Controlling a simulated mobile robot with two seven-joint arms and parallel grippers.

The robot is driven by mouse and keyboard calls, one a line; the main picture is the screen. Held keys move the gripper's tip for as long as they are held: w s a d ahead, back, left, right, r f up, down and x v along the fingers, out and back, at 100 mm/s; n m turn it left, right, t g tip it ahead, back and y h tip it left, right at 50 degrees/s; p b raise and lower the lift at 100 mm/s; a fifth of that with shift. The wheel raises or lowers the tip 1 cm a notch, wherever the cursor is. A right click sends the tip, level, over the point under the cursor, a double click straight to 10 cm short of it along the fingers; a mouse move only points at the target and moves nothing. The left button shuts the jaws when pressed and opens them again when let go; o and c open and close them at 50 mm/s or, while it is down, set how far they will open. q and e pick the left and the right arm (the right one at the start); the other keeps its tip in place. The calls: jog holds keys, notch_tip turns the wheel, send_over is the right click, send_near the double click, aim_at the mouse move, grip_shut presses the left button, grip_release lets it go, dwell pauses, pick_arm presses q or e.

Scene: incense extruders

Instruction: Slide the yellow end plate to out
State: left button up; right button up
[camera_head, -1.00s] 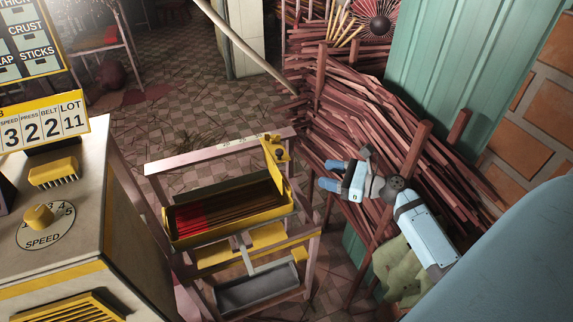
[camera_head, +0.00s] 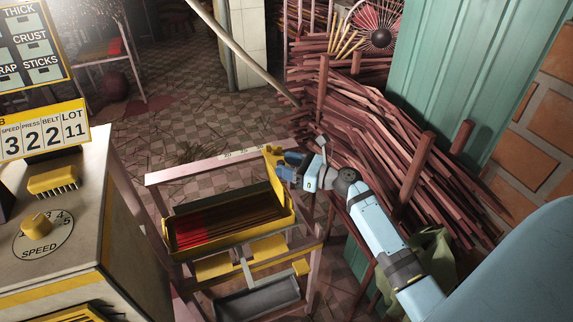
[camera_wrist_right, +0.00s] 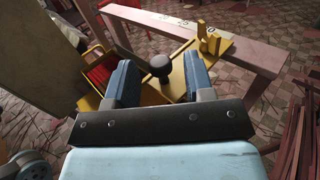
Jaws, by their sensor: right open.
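The yellow end plate (camera_head: 273,162) stands at the right end of the yellow stick tray (camera_head: 227,241), close to the pale scale rail (camera_head: 215,164). In the right wrist view the end plate (camera_wrist_right: 176,84) carries a dark round knob (camera_wrist_right: 160,66). My right gripper (camera_head: 284,166) is beside the plate, its blue fingers pointing left at it. In the right wrist view my right gripper (camera_wrist_right: 160,82) is open, with the knob showing between its two fingers. I cannot tell whether the fingers touch it. My left gripper is not in view.
A machine with a yellow speed knob (camera_head: 36,224) stands at the left. A grey tray (camera_head: 260,298) sits low in the rack. A heap of reddish sticks (camera_head: 370,130) lies behind my right arm. Tiled floor (camera_head: 165,120) is open behind the rack.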

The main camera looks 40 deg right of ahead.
jog(key=shift+w+a, duration=0.15)
jog(key=shift+w, duration=0.05)
grip_shut()
jog(key=d, duration=0.2)
jog(key=s+d+p, duration=0.1)
jog(key=d, duration=0.2)
jog(key=shift+s+d, duration=0.15)
jog(key=shift+d, duration=0.15)
grip_release()
jog(key=shift+a, duration=0.1)
